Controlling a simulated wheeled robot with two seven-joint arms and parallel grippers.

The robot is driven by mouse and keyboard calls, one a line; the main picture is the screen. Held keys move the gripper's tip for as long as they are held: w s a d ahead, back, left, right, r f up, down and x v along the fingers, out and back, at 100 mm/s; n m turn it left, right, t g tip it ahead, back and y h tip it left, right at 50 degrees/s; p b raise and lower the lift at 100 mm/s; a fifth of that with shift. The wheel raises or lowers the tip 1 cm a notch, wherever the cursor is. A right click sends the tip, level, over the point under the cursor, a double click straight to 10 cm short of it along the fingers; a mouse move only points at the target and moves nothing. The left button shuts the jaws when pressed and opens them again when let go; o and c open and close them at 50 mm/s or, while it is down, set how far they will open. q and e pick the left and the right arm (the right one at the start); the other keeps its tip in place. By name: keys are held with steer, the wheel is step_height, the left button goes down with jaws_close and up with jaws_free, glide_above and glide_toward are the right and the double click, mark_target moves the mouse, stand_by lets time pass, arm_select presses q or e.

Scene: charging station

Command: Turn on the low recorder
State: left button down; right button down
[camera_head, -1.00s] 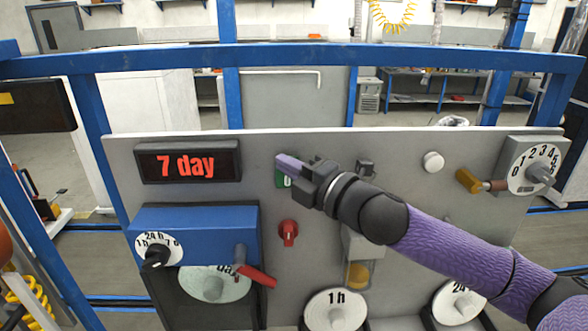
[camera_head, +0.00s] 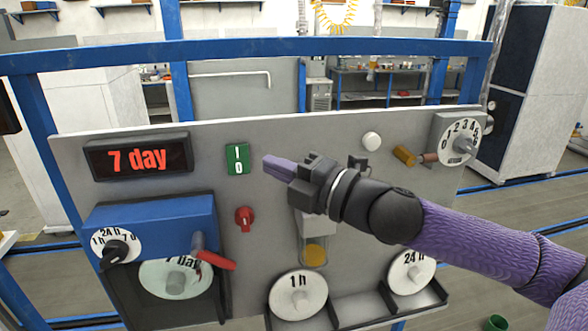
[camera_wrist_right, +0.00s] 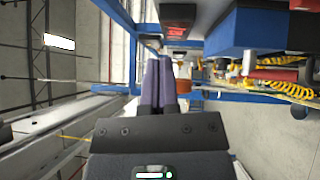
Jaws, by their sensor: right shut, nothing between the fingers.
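The grey panel (camera_head: 340,140) carries a blue recorder box (camera_head: 160,222) low on its left side. The box has a black knob on a dial (camera_head: 117,249) and a lever with a red handle (camera_head: 212,258). A disc marked 7 day (camera_head: 176,279) sits under it. A green switch (camera_head: 237,159) marked I and 0 is above, to the right of the display. My right gripper (camera_head: 270,163) is shut and empty, its purple fingers just right of the green switch and apart from it. The shut fingers also show in the right wrist view (camera_wrist_right: 158,80). My left gripper is not seen.
A display (camera_head: 138,158) reads 7 day. A red knob (camera_head: 244,218) sits below the switch. White discs marked 1 h (camera_head: 298,297) and 24 h (camera_head: 412,270) stand along the bottom. A numbered dial (camera_head: 460,143) is at right. A blue frame rail (camera_head: 240,50) crosses behind.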

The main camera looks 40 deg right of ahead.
steer(key=shift+r+p+v, duration=0.15)
steer(key=shift+p+v, duration=0.25)
steer(key=shift+v, duration=0.2)
steer(key=shift+r+p+v, duration=0.15)
steer(key=shift+p+v, duration=0.25)
steer(key=shift+v, duration=0.25)
steer(key=shift+d, duration=0.1)
